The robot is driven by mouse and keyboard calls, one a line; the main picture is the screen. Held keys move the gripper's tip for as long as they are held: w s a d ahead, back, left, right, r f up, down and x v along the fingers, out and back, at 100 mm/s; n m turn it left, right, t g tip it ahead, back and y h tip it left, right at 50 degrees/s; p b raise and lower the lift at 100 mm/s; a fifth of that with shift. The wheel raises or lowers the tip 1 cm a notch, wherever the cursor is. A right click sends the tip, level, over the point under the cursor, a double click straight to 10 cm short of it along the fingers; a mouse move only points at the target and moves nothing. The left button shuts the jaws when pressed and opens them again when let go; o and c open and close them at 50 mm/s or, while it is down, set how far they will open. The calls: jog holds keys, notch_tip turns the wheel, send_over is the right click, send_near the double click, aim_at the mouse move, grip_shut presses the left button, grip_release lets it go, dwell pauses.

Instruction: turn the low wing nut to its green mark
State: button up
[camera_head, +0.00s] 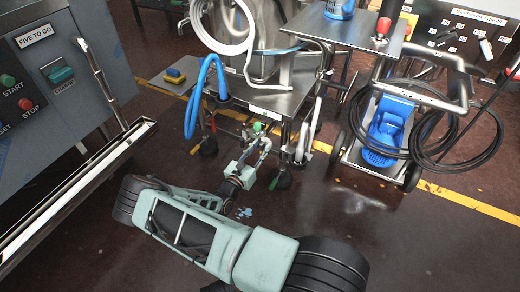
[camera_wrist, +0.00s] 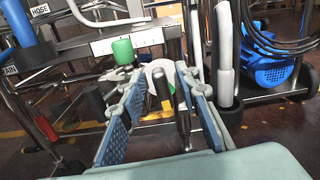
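My gripper (camera_wrist: 160,80) reaches toward the lower part of the steel machine stand. Its two blue-padded fingers are spread apart. A dark upright piece (camera_wrist: 161,88) shows between them in front of a pale round disc (camera_wrist: 151,70); it may be the low wing nut, but its shape is partly hidden by the fingers. I cannot tell whether either finger touches it. A green knob (camera_wrist: 122,51) stands just left of and above the fingers; it also shows in the head view (camera_head: 257,127). I cannot clearly make out the green mark. In the head view my gripper (camera_head: 262,146) is small beside the stand.
A blue hose (camera_head: 190,110) hangs left of my gripper. A hose cart with a blue unit (camera_head: 385,130) stands at the right. A grey control cabinet (camera_head: 50,75) and steel rail (camera_head: 75,190) are at the left. The floor at front right is clear.

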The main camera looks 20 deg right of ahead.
grip_shut()
dwell(0.3)
jog(key=n, duration=0.5)
jog(key=shift+w+a+f, duration=0.1)
jog(key=shift+w+a, duration=0.1)
grip_release()
